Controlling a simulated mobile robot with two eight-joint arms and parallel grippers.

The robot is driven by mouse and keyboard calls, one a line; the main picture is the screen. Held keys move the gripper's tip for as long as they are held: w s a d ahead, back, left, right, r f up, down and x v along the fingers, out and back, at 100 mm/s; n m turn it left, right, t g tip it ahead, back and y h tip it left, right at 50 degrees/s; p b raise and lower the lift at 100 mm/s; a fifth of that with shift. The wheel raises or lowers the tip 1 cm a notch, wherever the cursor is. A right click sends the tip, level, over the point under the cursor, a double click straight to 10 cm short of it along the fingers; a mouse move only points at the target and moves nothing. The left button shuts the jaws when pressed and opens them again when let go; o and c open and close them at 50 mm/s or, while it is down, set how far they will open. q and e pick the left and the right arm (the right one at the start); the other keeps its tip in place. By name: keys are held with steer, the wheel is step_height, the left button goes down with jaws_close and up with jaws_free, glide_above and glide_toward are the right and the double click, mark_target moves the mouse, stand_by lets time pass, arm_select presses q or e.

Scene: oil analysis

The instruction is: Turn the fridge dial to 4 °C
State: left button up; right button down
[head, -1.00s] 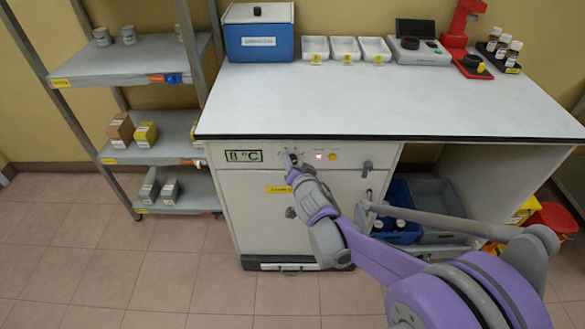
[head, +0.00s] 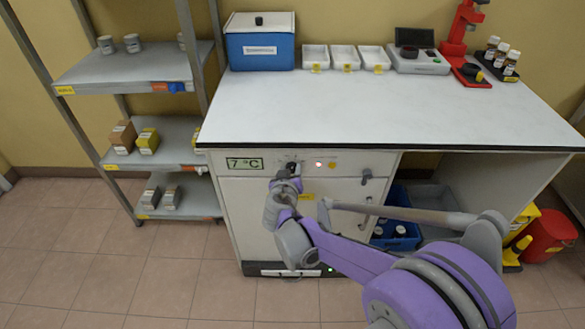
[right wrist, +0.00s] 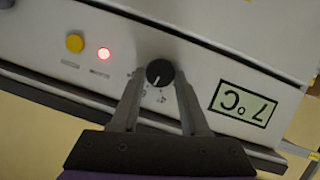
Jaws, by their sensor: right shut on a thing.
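The fridge (head: 228,205) is a white cabinet under the worktop. Its display (head: 245,163) reads 7 °C; the display also shows upside down in the right wrist view (right wrist: 244,104). The dial (right wrist: 159,72) is a round black knob with a white pointer line, beside the display. My right gripper (right wrist: 159,80) is shut on the dial, one finger on each side of it. In the head view my right gripper (head: 287,177) partly covers the dial. My left gripper is not in view.
A red light (head: 318,164) and a yellow button (head: 332,165) sit right of the dial. A door handle (head: 366,177) is further right. The worktop (head: 330,108) overhangs the panel. A shelf rack (head: 100,82) stands at the left.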

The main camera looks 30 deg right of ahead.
steer(key=shift+w+a+f+n+g+h, duration=0.15)
steer(key=shift+n+h, duration=0.25)
steer(key=shift+n, duration=0.25)
steer(key=shift+s+n+g+h, duration=0.1)
steer(key=shift+n+h, duration=0.3)
steer(key=shift+n, duration=0.3)
steer(key=shift+w+a+f+n+g+h, duration=0.15)
steer(key=shift+n+h, duration=0.25)
steer(key=shift+n, duration=0.25)
steer(key=shift+r, duration=0.1)
steer(key=shift+s, duration=0.1)
steer(key=shift+c, duration=2)
jaws_free()
steer(key=p+v, duration=0.1)
steer(key=v, duration=0.9)
steer(key=shift+s+a+p, duration=0.25)
steer(key=shift+a+p, duration=0.05)
steer(key=shift+p, duration=0.1)
